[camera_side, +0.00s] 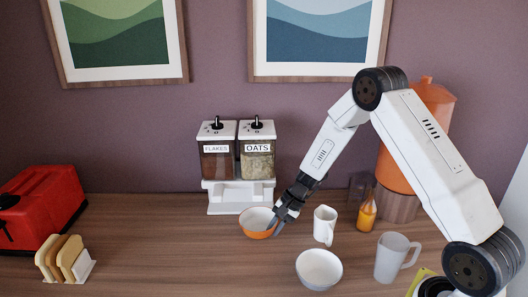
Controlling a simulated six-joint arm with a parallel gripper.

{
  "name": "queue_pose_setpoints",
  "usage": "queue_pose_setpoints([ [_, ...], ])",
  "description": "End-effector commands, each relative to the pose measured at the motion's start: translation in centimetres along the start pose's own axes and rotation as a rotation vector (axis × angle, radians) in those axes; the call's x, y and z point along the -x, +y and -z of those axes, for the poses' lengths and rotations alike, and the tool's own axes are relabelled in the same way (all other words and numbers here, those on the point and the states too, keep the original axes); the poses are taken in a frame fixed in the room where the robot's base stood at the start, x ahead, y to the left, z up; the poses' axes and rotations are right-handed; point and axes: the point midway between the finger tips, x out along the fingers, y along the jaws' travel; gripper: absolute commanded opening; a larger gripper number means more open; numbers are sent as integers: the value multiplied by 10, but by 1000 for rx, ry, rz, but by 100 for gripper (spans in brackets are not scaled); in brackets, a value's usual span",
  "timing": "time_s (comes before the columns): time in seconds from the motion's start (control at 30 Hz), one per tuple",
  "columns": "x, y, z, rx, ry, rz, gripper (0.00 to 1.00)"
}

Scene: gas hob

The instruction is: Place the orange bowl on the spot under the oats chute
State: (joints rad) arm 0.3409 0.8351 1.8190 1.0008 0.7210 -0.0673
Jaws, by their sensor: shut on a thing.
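The orange bowl (258,224), pale inside, is upright just in front of the cereal dispenser's white base. I cannot tell whether it touches the table or is held slightly above it. My gripper (277,225) is shut on its right rim. The dispenser has two clear bins, labelled FLAKES (216,165) on the left and OATS (258,164) on the right. The white base (224,203) stands below the bins. The bowl is in front of the base's right part, roughly below the oats bin. The spot under the oats chute is hard to make out.
A white mug (325,226) and a white bowl (319,269) stand right of my gripper. Farther right are a large grey mug (391,258), a small orange bottle (367,213) and an orange container (430,105). A toast rack (80,267) and red toaster (42,215) are left. The table's left middle is clear.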

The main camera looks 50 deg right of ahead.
Motion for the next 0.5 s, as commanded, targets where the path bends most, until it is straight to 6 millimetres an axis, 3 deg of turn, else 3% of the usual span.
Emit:
queue_pose_setpoints([
  [0.13,-11,5,5,0,0,1,0],
  [0.4,-14,6,6,2,1,1,0],
  [0.43,-14,7,6,1,0,0,20],
  [0.5,-14,7,6,1,0,0,42],
])
